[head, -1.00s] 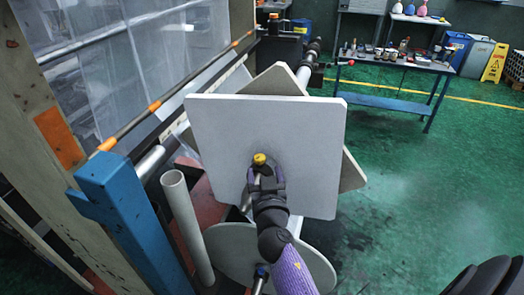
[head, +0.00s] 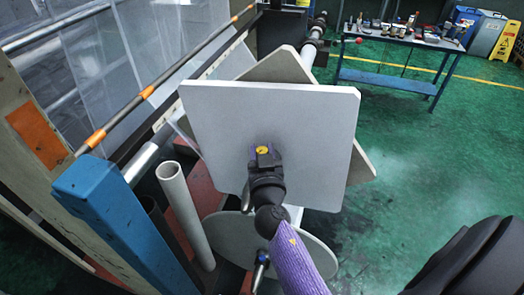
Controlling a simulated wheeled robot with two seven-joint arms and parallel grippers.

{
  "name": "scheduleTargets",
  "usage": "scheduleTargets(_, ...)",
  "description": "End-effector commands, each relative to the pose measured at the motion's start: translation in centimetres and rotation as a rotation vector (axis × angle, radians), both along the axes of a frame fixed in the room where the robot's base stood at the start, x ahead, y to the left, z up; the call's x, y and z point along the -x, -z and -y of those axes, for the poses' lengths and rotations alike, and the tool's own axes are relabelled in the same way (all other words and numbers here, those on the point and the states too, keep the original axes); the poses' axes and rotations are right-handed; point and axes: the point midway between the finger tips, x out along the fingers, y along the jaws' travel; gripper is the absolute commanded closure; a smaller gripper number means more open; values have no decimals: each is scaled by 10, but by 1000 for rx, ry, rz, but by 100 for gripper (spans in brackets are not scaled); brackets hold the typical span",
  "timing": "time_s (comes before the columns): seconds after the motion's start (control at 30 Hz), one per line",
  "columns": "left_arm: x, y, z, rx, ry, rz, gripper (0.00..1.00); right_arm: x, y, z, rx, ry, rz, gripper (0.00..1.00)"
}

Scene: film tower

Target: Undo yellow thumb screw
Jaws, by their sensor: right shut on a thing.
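The yellow thumb screw (head: 262,150) is on the face of a pale square plate (head: 315,125), in the lower middle of that plate. My right gripper (head: 264,156) comes up from below, with a purple sleeve on its arm. Its fingers are on both sides of the yellow head and shut on it. The fingers hide the sides and lower part of the screw. I cannot tell how far the screw is turned. My left gripper is not in view.
A round pale plate (head: 290,250) sits below the square one. A white tube (head: 185,215) and a blue post (head: 125,220) stand at the left. A blue table (head: 390,83) with small items is at the back right. Green floor (head: 425,160) is open at right.

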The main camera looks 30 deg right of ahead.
Motion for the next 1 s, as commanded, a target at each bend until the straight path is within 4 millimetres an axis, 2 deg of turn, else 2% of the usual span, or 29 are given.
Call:
scheduleTargets(0.27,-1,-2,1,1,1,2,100,0,0,0,3,-20,-1,100)
scheduleTargets(0.47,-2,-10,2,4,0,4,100,0,-1,1,2,-111,-2,100)
scheduleTargets(1.0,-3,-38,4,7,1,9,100,0,-1,2,6,-601,-5,100)
